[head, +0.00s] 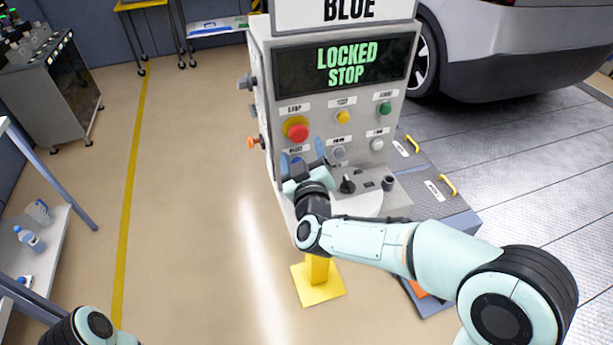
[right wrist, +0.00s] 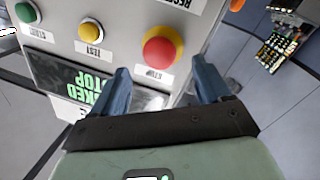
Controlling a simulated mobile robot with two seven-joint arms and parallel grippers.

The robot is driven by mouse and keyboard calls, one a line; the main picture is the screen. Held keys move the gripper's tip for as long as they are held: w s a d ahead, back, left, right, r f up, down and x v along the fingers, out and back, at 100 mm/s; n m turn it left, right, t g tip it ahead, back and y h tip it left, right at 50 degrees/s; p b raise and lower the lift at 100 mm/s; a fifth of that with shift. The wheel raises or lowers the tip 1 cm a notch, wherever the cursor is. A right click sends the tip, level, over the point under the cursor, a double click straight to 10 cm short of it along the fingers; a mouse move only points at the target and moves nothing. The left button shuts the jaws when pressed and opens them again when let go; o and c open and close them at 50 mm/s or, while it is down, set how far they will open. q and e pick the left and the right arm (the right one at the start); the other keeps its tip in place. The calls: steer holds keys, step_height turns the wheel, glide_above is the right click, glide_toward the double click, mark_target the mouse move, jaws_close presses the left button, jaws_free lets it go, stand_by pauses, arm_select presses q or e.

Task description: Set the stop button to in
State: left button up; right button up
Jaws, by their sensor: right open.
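The stop button (head: 296,130) is a red mushroom head on a yellow collar, on the left of the sloping front of a grey console (head: 262,85). In the right wrist view the stop button (right wrist: 161,50) appears just beyond and between the fingertips, with a STOP label beside it. My right gripper (head: 303,154) is open and empty, just below the button in the head view. Its two blue fingers also show in the right wrist view (right wrist: 160,67), apart from the button. The display (head: 342,64) reads LOCKED STOP. My left gripper is out of view.
A yellow button (head: 343,117) and a green button (head: 385,108) sit right of the stop button. An orange knob (head: 254,142) sticks out from the console's left side. A car (head: 520,50) stands behind right. The floor left of the console is clear.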

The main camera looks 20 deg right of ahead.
steer(key=s+a, duration=0.1)
steer(key=s, duration=0.6)
steer(key=shift+s+b, duration=0.15)
steer(key=shift+b, duration=0.2)
